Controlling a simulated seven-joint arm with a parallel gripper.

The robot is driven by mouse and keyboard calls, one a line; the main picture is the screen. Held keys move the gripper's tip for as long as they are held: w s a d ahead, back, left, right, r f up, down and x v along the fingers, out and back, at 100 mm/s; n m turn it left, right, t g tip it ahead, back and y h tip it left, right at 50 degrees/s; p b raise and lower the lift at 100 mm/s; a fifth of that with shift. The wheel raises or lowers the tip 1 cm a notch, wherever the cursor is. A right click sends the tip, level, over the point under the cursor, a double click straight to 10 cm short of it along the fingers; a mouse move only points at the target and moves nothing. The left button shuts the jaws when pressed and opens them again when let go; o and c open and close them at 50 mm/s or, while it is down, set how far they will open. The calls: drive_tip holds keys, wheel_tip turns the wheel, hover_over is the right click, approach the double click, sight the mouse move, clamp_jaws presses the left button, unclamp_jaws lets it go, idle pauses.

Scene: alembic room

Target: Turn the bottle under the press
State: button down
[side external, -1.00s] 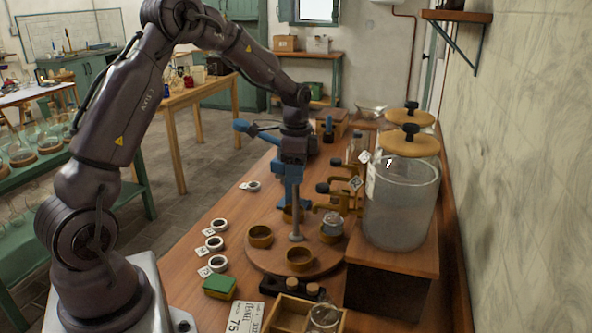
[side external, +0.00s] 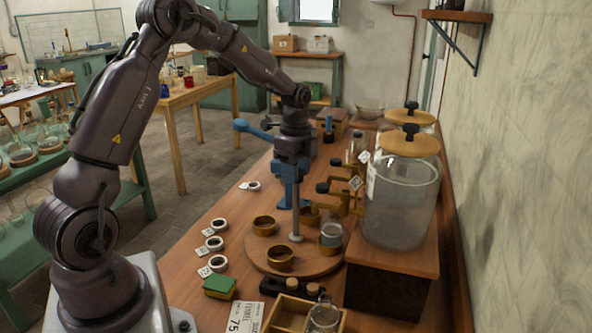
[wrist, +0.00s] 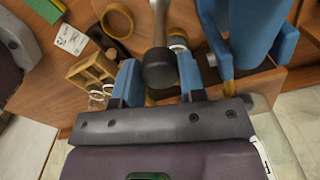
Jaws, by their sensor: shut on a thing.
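The round wooden turntable (side external: 262,262) carries several brass cups and a central metal post (side external: 297,215). A small glass bottle (side external: 331,231) stands upright in the right-hand cup (side external: 328,248), near the glass tank's taps. The blue press (side external: 284,192) stands behind the turntable, its lever (side external: 255,130) pointing left. My gripper (wrist: 158,70) is shut on the dark knob (wrist: 160,72) topping the post; its blue fingers sit on both sides of it. In the side view my gripper (side external: 294,160) is above the post and hides part of the press. A cup is not under my fingers.
A large glass tank (side external: 402,205) with brass taps (side external: 345,200) stands close on the right. A wooden crate (side external: 283,312) holding glassware is at the front. A green block (side external: 219,287) and white rings (side external: 217,263) lie left of the turntable.

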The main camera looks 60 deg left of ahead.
drive_tip(key=shift+r+m, duration=0.2)
drive_tip(key=shift+m, duration=11.4)
drive_tip(key=c, duration=1)
unclamp_jaws()
drive_tip(key=shift+f, duration=0.1)
